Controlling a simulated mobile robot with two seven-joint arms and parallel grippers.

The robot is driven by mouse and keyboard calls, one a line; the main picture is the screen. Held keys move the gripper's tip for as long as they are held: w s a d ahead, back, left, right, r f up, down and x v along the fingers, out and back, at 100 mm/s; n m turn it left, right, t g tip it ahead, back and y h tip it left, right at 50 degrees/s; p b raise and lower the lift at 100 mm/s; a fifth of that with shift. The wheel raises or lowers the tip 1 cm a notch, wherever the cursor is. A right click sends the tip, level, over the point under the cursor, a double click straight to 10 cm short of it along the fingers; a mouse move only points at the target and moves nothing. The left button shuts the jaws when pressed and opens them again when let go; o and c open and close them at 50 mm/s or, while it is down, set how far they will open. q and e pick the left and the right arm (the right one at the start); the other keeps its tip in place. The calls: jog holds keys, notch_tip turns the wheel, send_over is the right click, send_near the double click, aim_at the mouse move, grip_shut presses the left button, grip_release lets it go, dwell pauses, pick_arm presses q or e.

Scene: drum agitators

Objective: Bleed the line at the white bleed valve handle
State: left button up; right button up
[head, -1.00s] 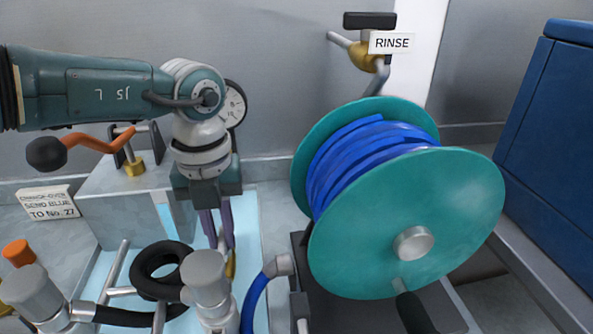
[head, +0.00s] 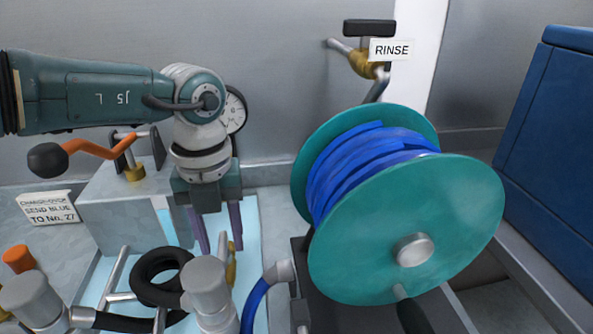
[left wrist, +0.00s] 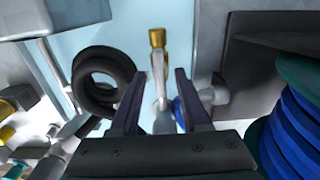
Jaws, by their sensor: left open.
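The white bleed valve handle (left wrist: 158,85) is a slim pale lever with a brass fitting (left wrist: 157,38) at its far end in the left wrist view. It also shows in the head view (head: 222,246), partly behind other pipework, with brass beside it. My left gripper (head: 217,238) points down over it, its two dark purple fingers spread apart. In the left wrist view the fingers (left wrist: 159,76) stand on either side of the lever, with a gap visible on both sides. I cannot tell how far above it the fingertips are. My right gripper is not in view.
A black hose coil (head: 160,275) and grey-capped pipes crowd the left front. A green reel (head: 465,215) with blue hose stands close on the right. An orange crank handle (head: 95,147) sits behind on a grey block. A RINSE valve is on the wall.

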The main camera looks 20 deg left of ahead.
aim_at(222, 244)
pick_arm(q)
notch_tip(222, 244, up, 10)
jog(key=p, duration=0.1)
jog(key=shift+f, duration=0.15)
dwell(0.4)
